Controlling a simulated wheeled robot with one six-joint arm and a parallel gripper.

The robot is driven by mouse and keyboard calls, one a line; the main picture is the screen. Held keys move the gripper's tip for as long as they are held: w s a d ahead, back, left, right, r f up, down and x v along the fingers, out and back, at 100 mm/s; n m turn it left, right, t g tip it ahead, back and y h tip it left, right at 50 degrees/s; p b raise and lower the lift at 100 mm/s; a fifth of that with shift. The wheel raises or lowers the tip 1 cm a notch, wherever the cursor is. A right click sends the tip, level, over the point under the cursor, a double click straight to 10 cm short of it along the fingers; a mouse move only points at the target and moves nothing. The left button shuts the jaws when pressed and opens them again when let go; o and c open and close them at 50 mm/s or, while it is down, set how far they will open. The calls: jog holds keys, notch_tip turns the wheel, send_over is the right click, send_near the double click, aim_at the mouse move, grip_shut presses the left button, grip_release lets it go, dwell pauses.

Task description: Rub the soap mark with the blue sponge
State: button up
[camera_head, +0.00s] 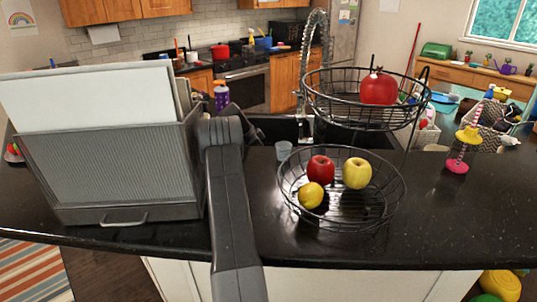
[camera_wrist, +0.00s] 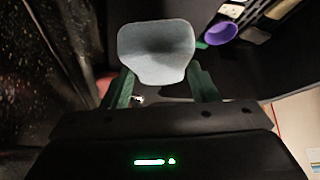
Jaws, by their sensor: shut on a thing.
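In the wrist view my gripper (camera_wrist: 158,84) is shut on a pale grey-blue rounded pad, which I take to be the blue sponge (camera_wrist: 157,52). The sponge sits between the two green fingers and sticks out past their tips. Dark surfaces lie around it in that view; I cannot tell whether it touches any of them. In the head view my arm reaches over the counter toward the dark sink (camera_head: 281,130), and the sponge is not visible there. I cannot make out the soap mark in either view.
A two-tier wire basket with fruit (camera_head: 340,222) stands right of my arm, and a grey file box (camera_head: 110,160) stands close on its left. A clear cup (camera_head: 284,150) is near the sink. A purple cup (camera_wrist: 222,32) shows in the wrist view. The right counter has bare room.

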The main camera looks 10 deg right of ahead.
jog(key=shift+a+f, duration=0.6)
jog(key=shift+f, duration=0.2)
jog(key=shift+s+d+f+b, duration=0.1)
jog(key=shift+d+f+b, duration=0.25)
jog(key=shift+b, duration=0.5)
jog(key=shift+s+d+b, duration=0.15)
jog(key=shift+d+b, duration=0.15)
jog(key=shift+d, duration=0.1)
jog(key=shift+c, duration=0.5)
jog(key=shift+s+d+r+b, duration=0.1)
jog(key=shift+s+d+b, duration=0.15)
jog(key=shift+d, duration=0.35)
jog(key=shift+s+d+r+b, duration=0.15)
jog(key=shift+d+b, duration=0.15)
jog(key=shift+d, duration=0.3)
jog(key=shift+s+d+r, duration=0.1)
jog(key=shift+d+r, duration=0.1)
jog(key=shift+d, duration=0.35)
jog(key=shift+r, duration=0.1)
jog(key=shift+d+r, duration=0.25)
jog(key=shift+r, duration=0.2)
jog(key=r+p, duration=0.2)
jog(key=r, duration=0.1)
jog(key=r+p, duration=0.1)
jog(key=r, duration=0.1)
jog(key=shift+w, duration=0.3)
jog(key=shift+r, duration=0.1)
